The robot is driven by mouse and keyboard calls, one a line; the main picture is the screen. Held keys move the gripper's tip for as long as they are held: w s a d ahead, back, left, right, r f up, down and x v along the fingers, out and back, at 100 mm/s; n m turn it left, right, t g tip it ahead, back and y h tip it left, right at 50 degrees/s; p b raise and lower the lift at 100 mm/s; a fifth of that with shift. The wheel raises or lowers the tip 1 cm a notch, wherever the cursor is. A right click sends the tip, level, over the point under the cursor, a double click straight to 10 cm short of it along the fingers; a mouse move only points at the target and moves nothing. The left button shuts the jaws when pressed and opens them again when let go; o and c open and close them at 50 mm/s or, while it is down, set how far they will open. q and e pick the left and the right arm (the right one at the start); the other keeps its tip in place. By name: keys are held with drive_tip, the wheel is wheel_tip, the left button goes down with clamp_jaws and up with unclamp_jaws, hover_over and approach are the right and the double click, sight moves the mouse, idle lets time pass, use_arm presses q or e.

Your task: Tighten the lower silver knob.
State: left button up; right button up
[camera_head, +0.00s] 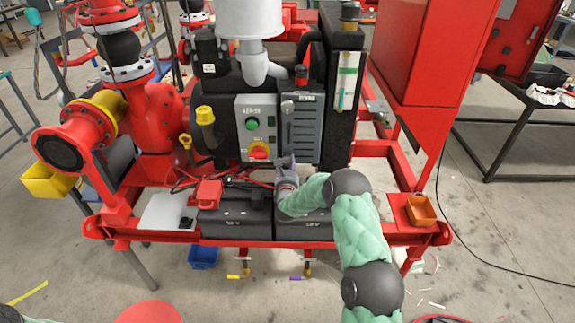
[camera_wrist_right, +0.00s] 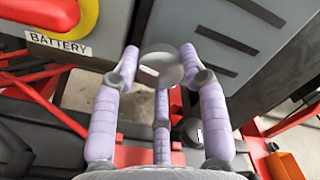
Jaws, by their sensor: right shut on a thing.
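The lower silver knob (camera_wrist_right: 166,66) is on the lower part of the grey louvred door and shows in the right wrist view as a round grey disc between the fingers. My right gripper (camera_head: 286,165) reaches up from below to the bottom of that door; in the right wrist view its lilac-padded fingers (camera_wrist_right: 160,75) are shut around the knob. In the head view the gripper mostly hides this knob. Another silver knob (camera_head: 287,107) sits higher on the door's left edge, clear of the gripper. My left gripper is not in view.
A control panel (camera_head: 256,128) with a green button and a red-and-yellow battery switch (camera_wrist_right: 50,15) adjoins the door on the left. Black batteries (camera_head: 235,217) stand below on the red skid frame. A sight gauge (camera_head: 347,80) is at the right. An orange bin (camera_head: 420,211) sits right of my arm.

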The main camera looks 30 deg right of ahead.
drive_tip(key=shift+f, duration=0.1)
idle(0.3)
drive_tip(key=n+b, duration=0.3)
drive_tip(key=n, duration=0.1)
drive_tip(key=shift+f, duration=0.1)
drive_tip(key=n+b, duration=0.1)
drive_tip(key=n, duration=0.2)
drive_tip(key=n+b, duration=0.1)
drive_tip(key=n, duration=0.2)
drive_tip(key=shift+n, duration=0.4)
drive_tip(key=n, duration=0.3)
drive_tip(key=shift+b, duration=0.35)
drive_tip(key=n, duration=0.4)
drive_tip(key=shift+r+n, duration=0.2)
drive_tip(key=shift+n, duration=0.4)
